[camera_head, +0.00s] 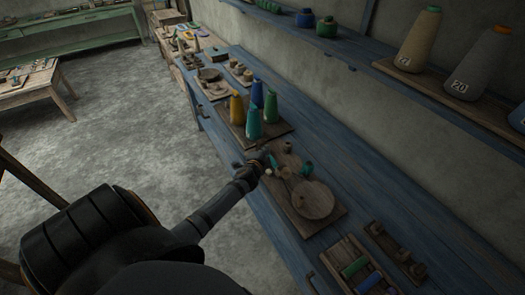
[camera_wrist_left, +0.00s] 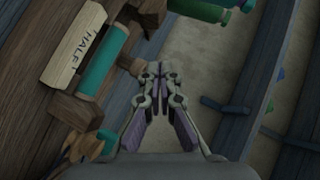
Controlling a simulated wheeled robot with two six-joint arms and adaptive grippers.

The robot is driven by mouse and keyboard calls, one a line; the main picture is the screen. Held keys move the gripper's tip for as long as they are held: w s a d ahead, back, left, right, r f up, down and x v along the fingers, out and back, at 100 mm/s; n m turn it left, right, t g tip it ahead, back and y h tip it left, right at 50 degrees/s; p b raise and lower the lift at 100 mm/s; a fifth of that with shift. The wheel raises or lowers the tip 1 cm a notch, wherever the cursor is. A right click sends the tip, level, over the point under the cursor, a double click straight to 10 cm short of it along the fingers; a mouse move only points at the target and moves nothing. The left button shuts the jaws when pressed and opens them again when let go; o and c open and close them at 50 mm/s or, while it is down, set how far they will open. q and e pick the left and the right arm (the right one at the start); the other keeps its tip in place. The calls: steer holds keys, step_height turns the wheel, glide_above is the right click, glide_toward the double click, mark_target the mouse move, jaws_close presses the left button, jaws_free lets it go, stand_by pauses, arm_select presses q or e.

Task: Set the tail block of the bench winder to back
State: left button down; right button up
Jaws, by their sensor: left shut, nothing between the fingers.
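The bench winder is a wooden board with a round wooden wheel (camera_head: 312,200) on the blue bench, with small wooden blocks and teal pieces beside the wheel. My left gripper (camera_head: 270,161) is over the board's near-left edge, close to a small wooden block (camera_head: 287,147). In the left wrist view, the left gripper (camera_wrist_left: 154,68) is shut and empty, its tips close to or touching a small wooden piece (camera_wrist_left: 131,65). Beside it are a teal cylinder (camera_wrist_left: 103,60), a wooden block (camera_wrist_left: 77,111) and a card reading "HALF" (camera_wrist_left: 75,50). I cannot tell which block is the tail block. My right gripper is not in view.
Yarn cones (camera_head: 254,122) stand on a board farther along the bench (camera_head: 350,165). A tray with colored bobbins (camera_head: 355,267) lies nearer, to the right. A wall shelf (camera_head: 425,85) with big cones runs along the right. The floor (camera_head: 120,130) at left is clear.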

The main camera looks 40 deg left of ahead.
arm_select(q)
steer(key=b+v, duration=0.1)
steer(key=v, duration=0.6)
steer(key=shift+s+a, duration=0.15)
steer(key=shift+s, duration=0.25)
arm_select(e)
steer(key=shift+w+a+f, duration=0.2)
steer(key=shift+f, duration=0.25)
